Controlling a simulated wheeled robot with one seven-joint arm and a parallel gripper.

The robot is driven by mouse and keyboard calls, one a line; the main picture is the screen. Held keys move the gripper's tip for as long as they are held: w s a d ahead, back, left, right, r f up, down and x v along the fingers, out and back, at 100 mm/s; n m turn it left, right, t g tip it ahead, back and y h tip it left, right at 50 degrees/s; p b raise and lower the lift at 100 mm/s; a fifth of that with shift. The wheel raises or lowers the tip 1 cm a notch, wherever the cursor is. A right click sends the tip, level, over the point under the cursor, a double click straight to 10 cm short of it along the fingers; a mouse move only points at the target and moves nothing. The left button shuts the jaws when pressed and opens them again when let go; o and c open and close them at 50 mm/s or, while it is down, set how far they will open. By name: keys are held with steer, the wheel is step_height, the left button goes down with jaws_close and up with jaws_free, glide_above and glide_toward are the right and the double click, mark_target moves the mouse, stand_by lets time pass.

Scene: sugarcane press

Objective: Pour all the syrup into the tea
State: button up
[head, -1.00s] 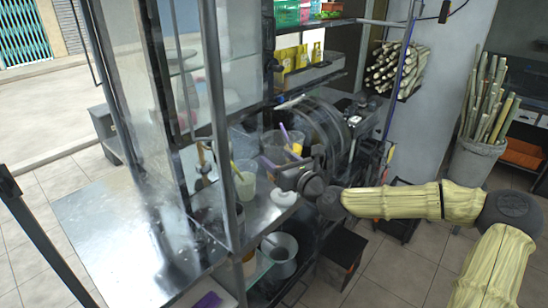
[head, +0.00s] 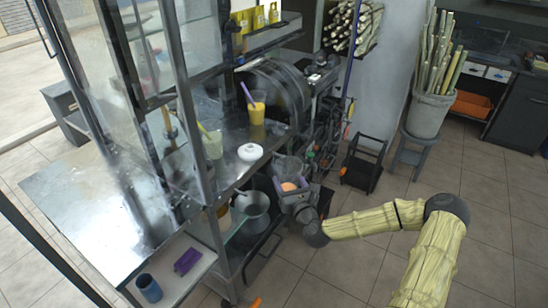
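A clear cup of yellow-orange drink (head: 257,115) with a purple straw stands upright on the metal counter (head: 235,180). A pale green cup (head: 213,146) with a yellow-green straw stands to its left, partly behind the cabinet frame. My gripper (head: 290,186) is right of the counter's front edge, apart from both cups. A greyish see-through shape and a small orange patch show at its fingers. I cannot tell whether it holds a container. Its fingertips are too small and blurred to read. Which vessels hold the syrup and the tea is not clear.
A white round dish (head: 250,152) sits near the counter edge. A metal pot (head: 251,208) is on the shelf below. A blue cup (head: 149,288) and a purple item (head: 187,261) are at lower left. A dark stool (head: 362,165) stands on open floor at right.

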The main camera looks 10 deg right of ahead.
steer(key=s+d+f+m+h, duration=0.3)
steer(key=s+f, duration=0.6)
steer(key=f, duration=0.3)
steer(key=shift+s+d+f+h, duration=0.2)
steer(key=shift+d+f+h, duration=0.2)
steer(key=shift+h, duration=0.1)
